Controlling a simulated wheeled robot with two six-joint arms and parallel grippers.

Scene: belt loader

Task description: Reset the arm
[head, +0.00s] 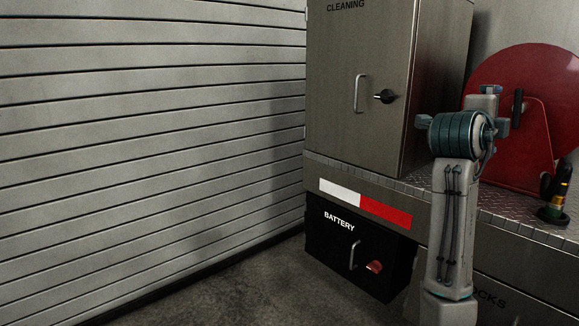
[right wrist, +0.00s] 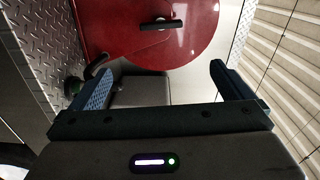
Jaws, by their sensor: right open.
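My right arm rises in the right part of the head view, with its wrist in front of the red reel (head: 535,85). In the right wrist view my right gripper (right wrist: 160,84) has its two fingers wide apart, with nothing held between them. The red reel (right wrist: 190,45) is beyond the fingers there, and its dark handle (right wrist: 162,25) shows near the top. My left arm and left gripper are in neither view.
A grey cabinet marked CLEANING (head: 350,60) has a handle and a black knob. A black box marked BATTERY (head: 335,250) is below the tread-plate deck (head: 385,180). A hose nozzle (head: 553,210) stands on the deck at right. A slatted shutter (head: 140,130) fills the left.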

